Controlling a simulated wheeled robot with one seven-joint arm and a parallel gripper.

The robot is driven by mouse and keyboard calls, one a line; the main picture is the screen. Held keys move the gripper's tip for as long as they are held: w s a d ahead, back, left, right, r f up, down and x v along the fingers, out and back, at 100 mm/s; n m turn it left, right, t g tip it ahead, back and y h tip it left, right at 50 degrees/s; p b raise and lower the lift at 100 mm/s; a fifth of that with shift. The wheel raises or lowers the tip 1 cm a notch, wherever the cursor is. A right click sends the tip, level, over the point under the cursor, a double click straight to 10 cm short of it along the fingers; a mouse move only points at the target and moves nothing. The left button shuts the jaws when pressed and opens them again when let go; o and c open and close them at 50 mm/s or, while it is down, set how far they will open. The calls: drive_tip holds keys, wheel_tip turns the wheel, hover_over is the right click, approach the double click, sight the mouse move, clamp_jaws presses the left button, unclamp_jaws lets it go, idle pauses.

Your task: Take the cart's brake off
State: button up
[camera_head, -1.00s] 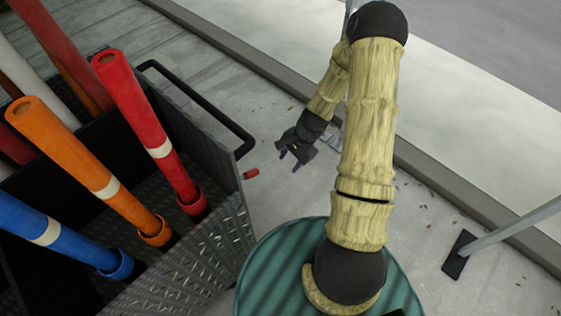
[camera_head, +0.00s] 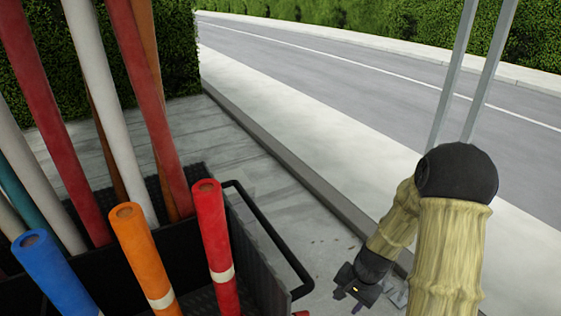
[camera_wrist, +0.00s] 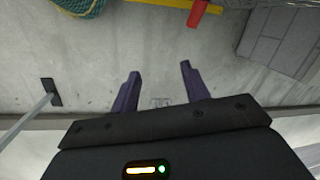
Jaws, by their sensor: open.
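The cart (camera_head: 262,262) is at the lower left in the head view, a dark metal box with a black push handle (camera_head: 270,235) on its right end. A small red piece (camera_head: 300,313), possibly the brake lever, barely shows at the bottom edge beside the cart. In the wrist view a red lever-like piece (camera_wrist: 197,13) sits at the top edge beside a yellow bar (camera_wrist: 165,2). My gripper (camera_head: 350,300) is right of the cart, apart from it. In the wrist view its fingers (camera_wrist: 160,72) are spread and empty over pale pavement, pointing toward the red piece without touching it.
Blue (camera_head: 48,268), orange (camera_head: 142,255) and red (camera_head: 214,240) tubes stand in the cart, with taller poles behind. A curb (camera_head: 290,165) and road lie beyond. In the wrist view a post with a foot (camera_wrist: 52,92) stands left; the pavement between is clear.

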drive_tip(key=s+a+r+n+t+h, duration=0.1)
drive_tip(key=s+r+n, duration=0.3)
drive_tip(key=r, duration=0.3)
drive_tip(key=s+a+r+n+h, duration=0.1)
drive_tip(key=s+r+n, duration=0.3)
drive_tip(key=r, duration=0.4)
drive_tip(key=shift+s+a+t, duration=0.4)
drive_tip(key=shift+s+a, duration=0.1)
drive_tip(key=shift+s, duration=0.25)
drive_tip(key=shift+r, duration=0.1)
clamp_jaws()
drive_tip(key=shift+w, duration=0.1)
